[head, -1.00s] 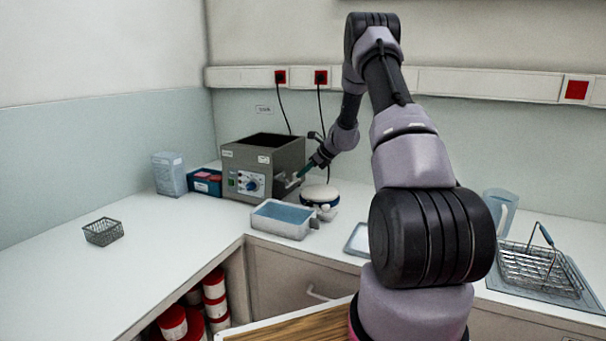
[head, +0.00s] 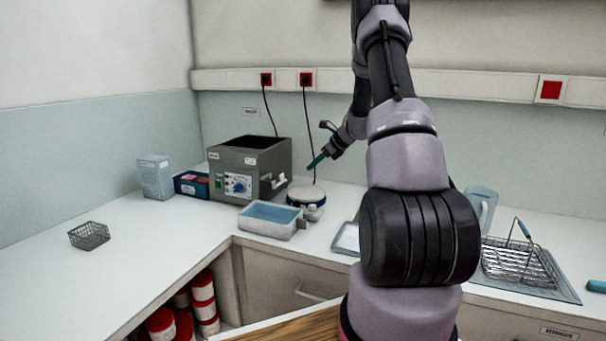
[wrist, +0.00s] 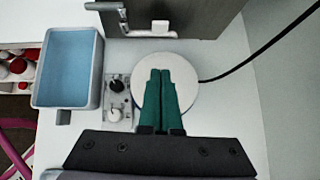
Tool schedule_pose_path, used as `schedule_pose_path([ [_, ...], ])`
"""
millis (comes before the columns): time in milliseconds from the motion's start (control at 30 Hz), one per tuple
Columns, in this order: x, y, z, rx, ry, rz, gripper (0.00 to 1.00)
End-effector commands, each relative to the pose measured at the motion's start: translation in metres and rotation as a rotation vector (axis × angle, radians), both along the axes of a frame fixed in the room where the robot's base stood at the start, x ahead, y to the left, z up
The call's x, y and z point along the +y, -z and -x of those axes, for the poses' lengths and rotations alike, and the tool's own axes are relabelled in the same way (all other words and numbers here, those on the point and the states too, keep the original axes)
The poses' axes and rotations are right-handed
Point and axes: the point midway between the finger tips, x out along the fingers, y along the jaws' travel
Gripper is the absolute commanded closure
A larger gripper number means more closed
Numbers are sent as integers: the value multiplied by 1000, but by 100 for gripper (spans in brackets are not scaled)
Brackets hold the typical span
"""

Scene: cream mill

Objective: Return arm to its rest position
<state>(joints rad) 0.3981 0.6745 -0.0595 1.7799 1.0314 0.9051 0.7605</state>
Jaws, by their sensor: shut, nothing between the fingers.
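My gripper (head: 317,161) is raised in the air above the counter, to the right of the grey bath unit (head: 245,168). Its two green fingers (wrist: 159,99) are together with nothing between them in the wrist view. Below them is a round white plate device with knobs (head: 305,196); the plate also shows under the fingers in the wrist view (wrist: 191,97). My arm rises in the middle of the head view and hides part of the counter behind it.
A tray of blue liquid (head: 270,221) stands in front of the bath. A wire basket (head: 89,236) is at left, a clear container (head: 155,177) and blue box (head: 191,184) behind. A wire rack (head: 519,264) and a jug (head: 482,207) stand at right. Black cables hang from the wall sockets.

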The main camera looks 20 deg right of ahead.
Motion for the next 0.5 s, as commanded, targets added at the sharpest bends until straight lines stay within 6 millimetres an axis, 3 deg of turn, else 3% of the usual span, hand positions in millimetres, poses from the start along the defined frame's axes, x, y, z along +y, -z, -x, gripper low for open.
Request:
schedule_pose_path([
  [133,-9,-14,9,-1,-1,0,100],
  [333,-13,-19,13,0,-1,-1,100],
  [433,-9,-25,15,-7,-16,10,100],
  [500,1,-39,19,-25,-57,38,100],
])
